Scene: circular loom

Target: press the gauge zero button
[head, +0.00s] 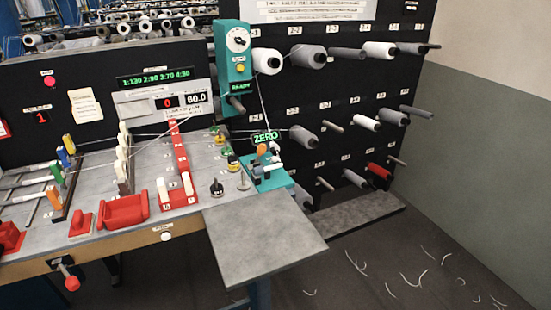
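A green lit sign reading ZERO (265,137) stands over a small device on a teal base (272,178), at the right end of the grey bench. The device has an orange part (262,149) and white and dark parts; which of these is a button is too small to tell. Above and behind it, a teal box (233,58) carries a round white dial (238,39), a yellow round button (240,68) and a green display that appears to read READY (239,87). My gripper is not in view.
A bare grey shelf (265,240) juts out in front of the device. Black-topped knobs (217,188) and a red tray (124,211) stand on the bench to the left. A black rack (345,95) with several yarn spools rises behind. Thread runs near the device.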

